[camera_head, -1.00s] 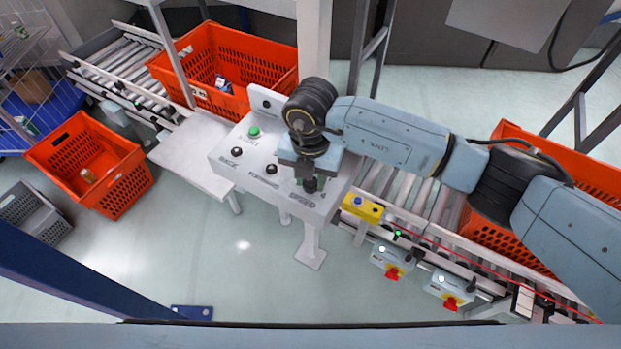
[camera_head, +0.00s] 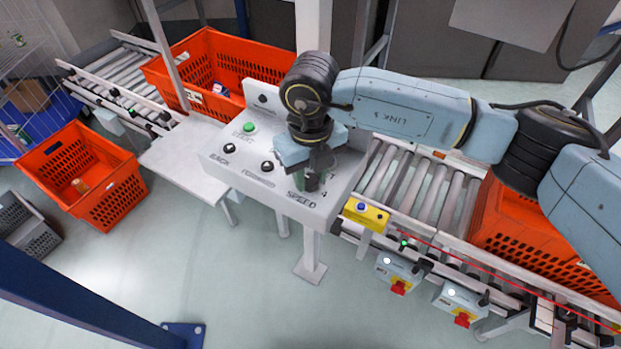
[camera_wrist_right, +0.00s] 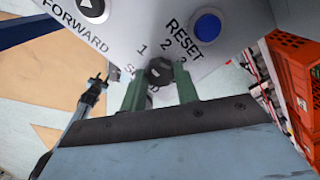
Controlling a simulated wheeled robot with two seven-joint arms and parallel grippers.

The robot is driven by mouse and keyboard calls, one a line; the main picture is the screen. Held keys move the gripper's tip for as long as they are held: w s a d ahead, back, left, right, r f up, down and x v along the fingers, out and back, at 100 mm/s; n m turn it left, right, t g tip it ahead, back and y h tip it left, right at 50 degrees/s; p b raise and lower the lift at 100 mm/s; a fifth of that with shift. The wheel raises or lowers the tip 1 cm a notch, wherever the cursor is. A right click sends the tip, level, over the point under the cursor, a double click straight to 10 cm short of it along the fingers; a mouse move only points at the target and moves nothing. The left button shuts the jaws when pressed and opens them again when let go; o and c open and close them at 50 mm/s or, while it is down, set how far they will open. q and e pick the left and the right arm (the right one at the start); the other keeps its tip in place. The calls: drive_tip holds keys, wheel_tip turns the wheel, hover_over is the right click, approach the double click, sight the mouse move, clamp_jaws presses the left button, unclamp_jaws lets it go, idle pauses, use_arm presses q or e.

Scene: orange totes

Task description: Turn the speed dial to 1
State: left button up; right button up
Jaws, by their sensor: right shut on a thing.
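The speed dial is a small black knob (camera_wrist_right: 160,72) on the slanted face of the light grey control panel (camera_head: 218,150). It sits between the two green fingers of my right gripper (camera_wrist_right: 160,92), which is shut on it. In the wrist view, printed numbers, including 1 and 2, curve around the knob, and the SPEED label is partly covered. I cannot tell which number the knob points at. In the head view my right gripper (camera_head: 312,180) comes down on the panel's right part and mostly hides the dial; SPEED and a 4 show beside it. My left gripper is not seen.
Near the dial are a blue RESET button (camera_wrist_right: 207,26) and the black FORWARD button (camera_head: 267,166). The green START button (camera_head: 250,127) and black BACK button (camera_head: 230,148) are further left. Orange totes (camera_head: 110,205) and roller conveyors (camera_head: 432,195) surround the panel. A yellow button box (camera_head: 367,215) sits right.

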sight(310, 179)
drive_tip(key=shift+n+b, duration=0.3)
drive_tip(key=shift+n, duration=0.2)
drive_tip(key=o, duration=1)
drive_tip(key=shift+c, duration=0.2)
wheel_tip(310, 179, up, 14)
drive_tip(key=shift+f, duration=0.25)
